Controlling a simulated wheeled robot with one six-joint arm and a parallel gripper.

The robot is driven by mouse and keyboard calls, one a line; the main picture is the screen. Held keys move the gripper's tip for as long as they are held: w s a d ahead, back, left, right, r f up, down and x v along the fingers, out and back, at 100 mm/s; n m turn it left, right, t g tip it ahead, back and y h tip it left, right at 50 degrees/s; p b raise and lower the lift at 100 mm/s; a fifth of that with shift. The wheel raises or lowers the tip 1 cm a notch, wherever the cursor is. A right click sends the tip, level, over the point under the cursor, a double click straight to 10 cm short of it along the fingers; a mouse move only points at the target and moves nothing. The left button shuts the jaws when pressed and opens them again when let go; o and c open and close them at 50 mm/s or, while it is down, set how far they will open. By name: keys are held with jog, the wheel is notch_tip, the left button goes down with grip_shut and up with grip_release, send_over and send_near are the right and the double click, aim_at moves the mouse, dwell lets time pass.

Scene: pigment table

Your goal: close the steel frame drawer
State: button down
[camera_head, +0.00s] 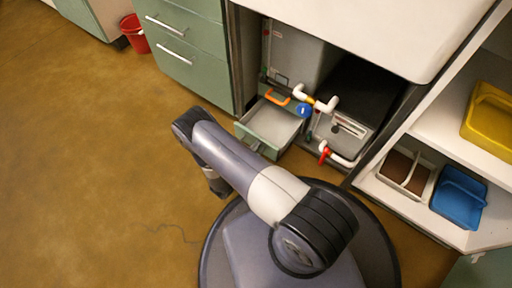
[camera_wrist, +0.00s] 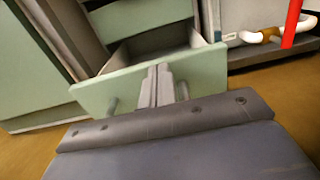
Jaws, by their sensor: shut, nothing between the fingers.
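The steel frame drawer (camera_head: 272,126) stands pulled out at the bottom of the under-counter opening, and its grey inside shows empty. In the wrist view its pale green front panel (camera_wrist: 98,92) fills the middle, with the open drawer behind it. My gripper (camera_wrist: 157,72) is shut and empty, its two fingers together in front of the panel. I cannot tell whether they touch it. A handle bar shows partly on both sides of the fingers. In the head view my arm hides part of the drawer's front, and the fingertips do not show clearly.
Pipes with a blue valve (camera_head: 304,110) and a red valve (camera_head: 324,150) stand right of the drawer. Green cabinets (camera_head: 190,62) are at left. A shelf at right holds a blue tray (camera_head: 459,195) and a yellow tray (camera_head: 490,118). The brown floor (camera_head: 90,170) at left is clear.

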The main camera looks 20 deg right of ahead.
jog(key=shift+w+d, duration=0.1)
dwell(0.3)
jog(key=x, duration=1.7)
jog(key=shift+w+d, duration=0.25)
jog(key=shift+w, duration=0.1)
jog(key=p+v, duration=0.3)
jog(key=v, duration=1.1)
jog(key=shift+s+a, duration=0.15)
jog(key=shift+s, duration=0.2)
jog(key=b+x, duration=0.3)
jog(key=x, duration=1.1)
